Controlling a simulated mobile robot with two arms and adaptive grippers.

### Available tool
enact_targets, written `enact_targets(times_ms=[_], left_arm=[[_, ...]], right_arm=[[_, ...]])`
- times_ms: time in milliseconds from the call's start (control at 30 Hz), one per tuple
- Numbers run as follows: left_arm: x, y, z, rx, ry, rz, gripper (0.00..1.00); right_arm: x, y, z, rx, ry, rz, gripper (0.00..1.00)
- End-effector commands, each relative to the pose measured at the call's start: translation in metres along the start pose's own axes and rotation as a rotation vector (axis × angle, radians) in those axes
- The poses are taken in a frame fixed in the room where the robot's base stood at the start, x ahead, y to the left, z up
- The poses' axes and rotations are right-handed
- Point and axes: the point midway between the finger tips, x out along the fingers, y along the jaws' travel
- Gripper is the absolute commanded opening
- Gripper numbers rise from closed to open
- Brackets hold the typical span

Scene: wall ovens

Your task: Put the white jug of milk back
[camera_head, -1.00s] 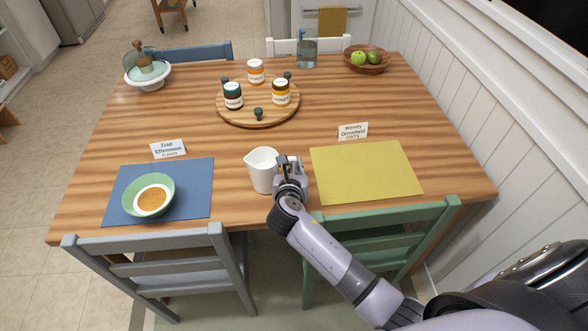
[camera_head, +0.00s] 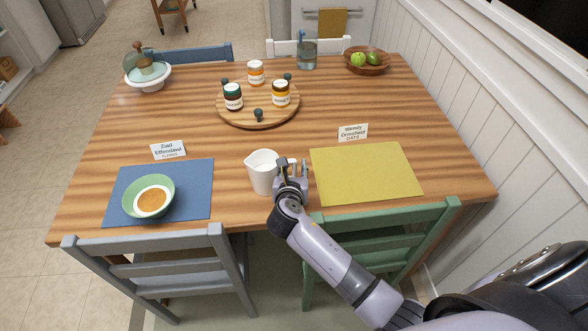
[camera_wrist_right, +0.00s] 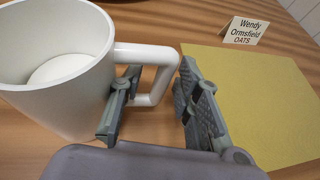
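The white jug (camera_head: 263,174) stands upright on the wooden table, between the blue and yellow mats. In the right wrist view the jug (camera_wrist_right: 72,95) is at the left, with its handle (camera_wrist_right: 160,84) pointing right. A white round surface shows low inside it; I cannot tell whether it is milk or the bottom. My right gripper (camera_head: 292,168) is at the handle side of the jug. In the wrist view the gripper (camera_wrist_right: 158,105) is open, with one finger between jug body and handle and the other right of the handle, a gap showing there. My left gripper is out of view.
A green bowl (camera_head: 133,193) sits on the blue mat (camera_head: 195,178). The yellow mat (camera_head: 365,172) is empty, with a name card (camera_head: 353,132) behind it. A round wooden board (camera_head: 272,117) holds several jars. Two chairs stand at the near edge. The table between jug and board is clear.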

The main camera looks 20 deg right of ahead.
Motion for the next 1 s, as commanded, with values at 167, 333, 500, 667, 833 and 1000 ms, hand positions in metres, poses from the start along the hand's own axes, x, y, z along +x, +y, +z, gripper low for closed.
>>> enact_targets(times_ms=[167,333,500,667,833,1000], left_arm=[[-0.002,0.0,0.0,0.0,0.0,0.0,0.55],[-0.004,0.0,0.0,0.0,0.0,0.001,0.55],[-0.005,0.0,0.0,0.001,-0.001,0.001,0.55],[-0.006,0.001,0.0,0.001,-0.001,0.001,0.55],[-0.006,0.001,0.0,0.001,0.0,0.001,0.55],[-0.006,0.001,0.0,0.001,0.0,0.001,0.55]], right_arm=[[-0.015,0.0,0.001,0.0,0.0,0.002,0.31],[-0.051,0.001,0.001,0.001,0.001,0.003,0.31],[-0.087,0.001,0.001,0.002,0.001,0.002,0.31],[-0.11,0.0,0.001,0.001,0.0,0.001,0.31],[-0.12,0.0,0.001,0.001,0.0,0.0,0.31],[-0.121,0.0,0.002,0.001,-0.001,0.0,0.31]])
